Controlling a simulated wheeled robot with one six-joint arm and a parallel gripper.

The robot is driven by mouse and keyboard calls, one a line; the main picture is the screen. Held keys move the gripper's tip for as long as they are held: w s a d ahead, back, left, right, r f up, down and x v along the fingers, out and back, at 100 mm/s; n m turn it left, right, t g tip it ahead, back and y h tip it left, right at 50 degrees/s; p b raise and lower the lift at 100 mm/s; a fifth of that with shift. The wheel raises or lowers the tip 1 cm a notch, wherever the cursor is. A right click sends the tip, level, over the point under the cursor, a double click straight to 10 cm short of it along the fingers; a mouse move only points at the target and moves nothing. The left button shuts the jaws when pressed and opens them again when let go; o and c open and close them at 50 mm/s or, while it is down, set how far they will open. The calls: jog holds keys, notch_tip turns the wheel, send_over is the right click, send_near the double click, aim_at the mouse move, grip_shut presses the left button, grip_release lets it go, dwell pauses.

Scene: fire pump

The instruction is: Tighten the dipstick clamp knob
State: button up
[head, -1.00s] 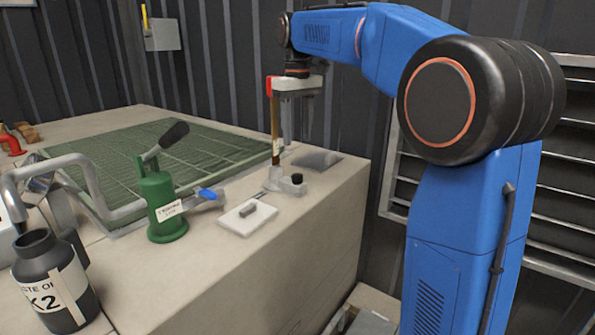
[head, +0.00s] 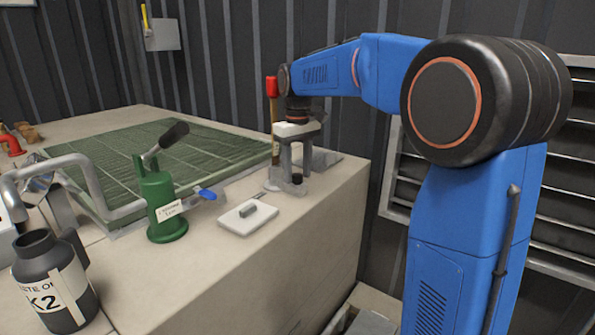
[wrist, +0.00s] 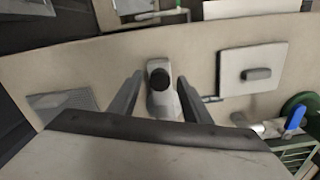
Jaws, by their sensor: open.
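The dipstick (head: 275,130) stands upright with a red top and a brown shaft. Its lower end meets a small grey clamp (head: 273,184) near the right end of the beige block. The black clamp knob (head: 297,178) sits on the clamp's right part. In the wrist view the knob (wrist: 160,78) shows as a round black cap on the light clamp body (wrist: 162,100). My gripper (head: 297,172) is open and points down over the knob. In the wrist view its two fingers stand on either side of the knob, with visible gaps.
A white plate with a grey block (head: 248,211) lies left of the clamp. A green pump-like body (head: 161,205) with a blue lever (head: 207,193) stands farther left. A dark jug (head: 52,275) is at front left. A green grating (head: 150,150) lies behind.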

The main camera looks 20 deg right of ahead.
jog(key=c, duration=1)
jog(key=shift+c, duration=0.2)
